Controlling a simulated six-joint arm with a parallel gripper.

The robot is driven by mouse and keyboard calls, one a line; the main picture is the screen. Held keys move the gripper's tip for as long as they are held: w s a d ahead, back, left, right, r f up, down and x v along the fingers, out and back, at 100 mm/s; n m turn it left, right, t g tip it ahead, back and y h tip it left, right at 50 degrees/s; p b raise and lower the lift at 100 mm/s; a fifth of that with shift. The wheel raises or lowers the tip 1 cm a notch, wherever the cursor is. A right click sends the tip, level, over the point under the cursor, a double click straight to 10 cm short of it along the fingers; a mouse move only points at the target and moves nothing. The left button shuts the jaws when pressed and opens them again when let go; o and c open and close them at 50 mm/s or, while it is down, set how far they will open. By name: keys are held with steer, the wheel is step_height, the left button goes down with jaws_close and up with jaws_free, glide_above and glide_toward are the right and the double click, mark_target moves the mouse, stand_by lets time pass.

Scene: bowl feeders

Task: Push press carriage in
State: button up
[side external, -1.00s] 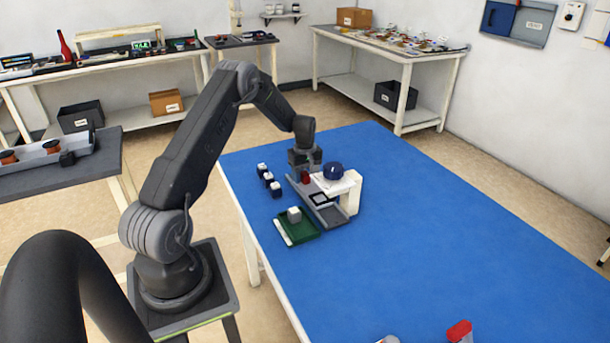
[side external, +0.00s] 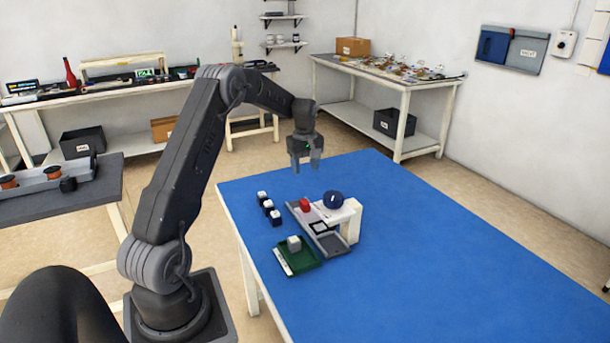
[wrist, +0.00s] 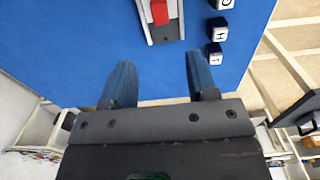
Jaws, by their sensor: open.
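The press (side external: 349,214) stands on the blue table, a white frame with a dark blue round knob (side external: 333,199) on top. A grey carriage track (side external: 333,244) runs under it, with a red block (side external: 304,204) at its far end. In the wrist view the red block (wrist: 160,12) sits on the end of the grey track (wrist: 166,34). My gripper (side external: 306,167) is raised above the table's far edge, beyond the red block and apart from it. In the wrist view my gripper (wrist: 157,75) has its two fingers spread with nothing between them.
Several dark cubes with white lettered faces (side external: 269,208) stand left of the track; some show in the wrist view (wrist: 218,30). A green tray (side external: 299,261) holding a light grey cube (side external: 294,243) lies nearer. The blue table (side external: 450,270) is clear to the right.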

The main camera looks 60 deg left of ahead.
mark_target(305, 202)
steer(key=shift+o, duration=1)
steer(key=shift+m, duration=0.3)
step_height(305, 202, down, 14)
steer(key=m, duration=1.7)
steer(key=shift+r, duration=0.1)
steer(key=shift+c, duration=0.2)
